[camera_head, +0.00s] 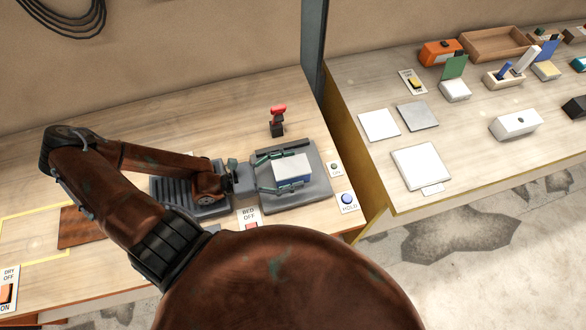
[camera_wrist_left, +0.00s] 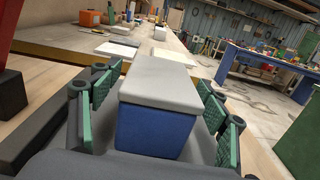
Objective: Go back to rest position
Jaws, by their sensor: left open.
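My left gripper (camera_head: 278,173) is open, with its green-padded fingers on either side of a blue box with a grey-white lid (camera_head: 292,168). In the left wrist view the same box (camera_wrist_left: 158,125) stands between the fingers, with a visible gap on each side. The box stands on a dark grey plate (camera_head: 318,192) on the left bench. My left arm reaches over the bench from the left. My right gripper is not in either view.
A red-topped post (camera_head: 278,120) stands behind the plate. A HOLD button (camera_head: 347,198) and a BED OFF switch (camera_head: 250,222) are near the front edge. A gap separates the left bench from the right bench (camera_head: 460,140), which holds flat pads, blocks and a wooden tray (camera_head: 497,45).

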